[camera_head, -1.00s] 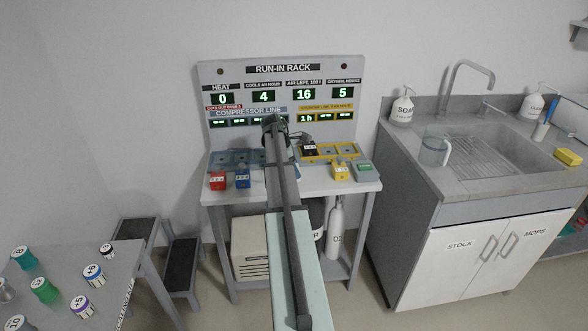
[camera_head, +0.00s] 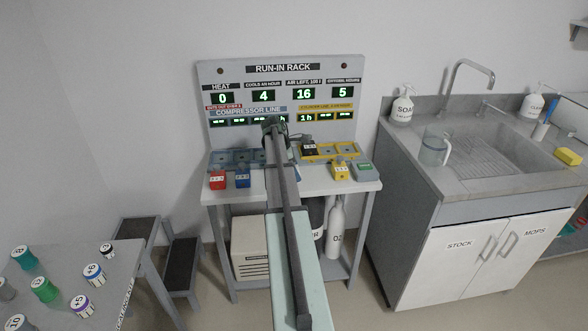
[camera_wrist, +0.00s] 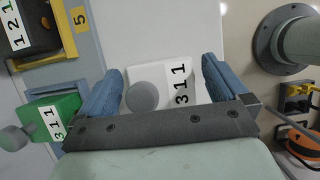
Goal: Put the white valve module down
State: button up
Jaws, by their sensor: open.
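The white valve module (camera_wrist: 150,88), with a grey round knob and a label reading 311, is in the middle of the wrist view. It lies between the two blue-padded fingers of my gripper (camera_wrist: 162,72). The fingers are open, one on each side of it, and I cannot tell whether either pad touches it. It appears to rest on the pale bench top (camera_wrist: 150,30), though the gap beneath is not visible. In the head view my arm hides the module and the fingertips.
A green module (camera_wrist: 52,115) stands close left of my gripper. A black module (camera_wrist: 30,30) sits in the yellow-edged tray (camera_wrist: 80,18). In the head view, red (camera_head: 217,180), blue (camera_head: 242,178) and yellow (camera_head: 341,172) modules stand along the bench front.

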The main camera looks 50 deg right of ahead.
jog(key=v, duration=1.2)
jog(key=shift+r, duration=0.1)
jog(key=s+a+f+m+t+y, duration=0.1)
jog(key=a+f, duration=0.5)
jog(key=a, duration=0.4)
jog(key=s+a+f+m+t+y, duration=0.1)
jog(key=a+f+m, duration=0.1)
jog(key=a+f, duration=0.65)
jog(key=s+a+f+m+g+y, duration=0.1)
jog(key=s+a+f, duration=0.3)
jog(key=a+f, duration=0.85)
jog(key=s+a+f+m+g, duration=0.15)
jog(key=s+a+f, duration=0.25)
jog(key=a+f, duration=0.8)
jog(key=s+a+f+m+g, duration=0.1)
jog(key=s+a+f, duration=0.3)
jog(key=s, duration=0.4)
jog(key=s+a+f+m+g, duration=0.1)
jog(key=s+a+f, duration=0.3)
jog(key=s+a, duration=0.2)
jog(key=s+a+f+m+g, duration=0.1)
jog(key=s+a+f, duration=0.3)
jog(key=s, duration=0.6)
jog(key=shift+s+a+f, duration=0.25)
jog(key=shift+a, duration=0.5)
